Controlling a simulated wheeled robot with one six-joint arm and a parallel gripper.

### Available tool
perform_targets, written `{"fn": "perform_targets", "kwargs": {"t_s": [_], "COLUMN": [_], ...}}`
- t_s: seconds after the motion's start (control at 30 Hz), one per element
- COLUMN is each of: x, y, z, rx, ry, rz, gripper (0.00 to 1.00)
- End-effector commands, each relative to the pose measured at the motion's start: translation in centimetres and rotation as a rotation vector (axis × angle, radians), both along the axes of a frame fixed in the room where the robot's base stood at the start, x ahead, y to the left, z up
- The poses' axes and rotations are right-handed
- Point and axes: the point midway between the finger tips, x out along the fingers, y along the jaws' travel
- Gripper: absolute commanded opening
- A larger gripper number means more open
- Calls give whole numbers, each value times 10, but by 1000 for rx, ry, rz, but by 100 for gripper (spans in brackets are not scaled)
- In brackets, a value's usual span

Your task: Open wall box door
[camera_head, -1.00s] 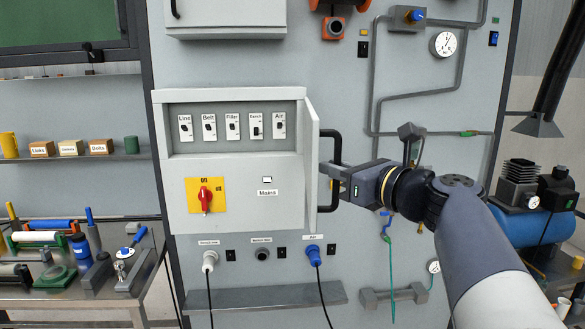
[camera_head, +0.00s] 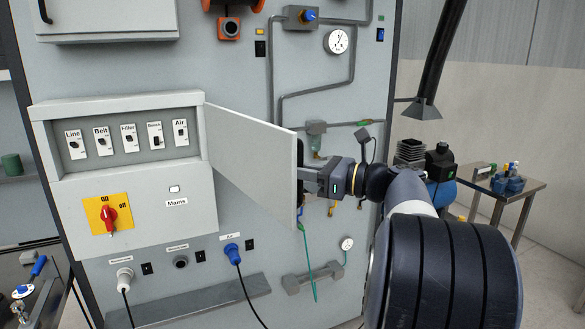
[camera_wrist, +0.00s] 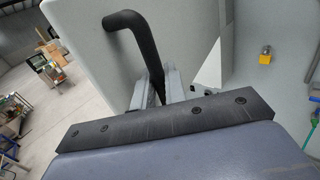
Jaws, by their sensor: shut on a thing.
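The wall box (camera_head: 125,160) is grey, with a row of labelled switches and a red rotary switch on yellow. Its door (camera_head: 250,158) is hinged at the right of the switch row and stands swung out from the box, its free edge toward the right. The pale door panel (camera_wrist: 205,45) lies just behind.
A smaller cabinet (camera_head: 105,18) hangs above the box. Pipes, a gauge (camera_head: 337,41) and a valve (camera_head: 316,128) are on the panel right of the door. Plugs and cables (camera_head: 233,254) hang below. A side table (camera_head: 500,190) stands at the far right.

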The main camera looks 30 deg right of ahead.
Motion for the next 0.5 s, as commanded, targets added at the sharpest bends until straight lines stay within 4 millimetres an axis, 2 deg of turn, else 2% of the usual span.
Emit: {"fn": "perform_targets", "kwargs": {"t_s": [0.37,0.4,0.5], "x": [0,0,0], "y": [-1,-1,-1], "z": [1,1,1], "rx": [1,1,0], "ry": [-2,-2,-1], "rz": [0,0,0], "gripper": [0,13,17]}}
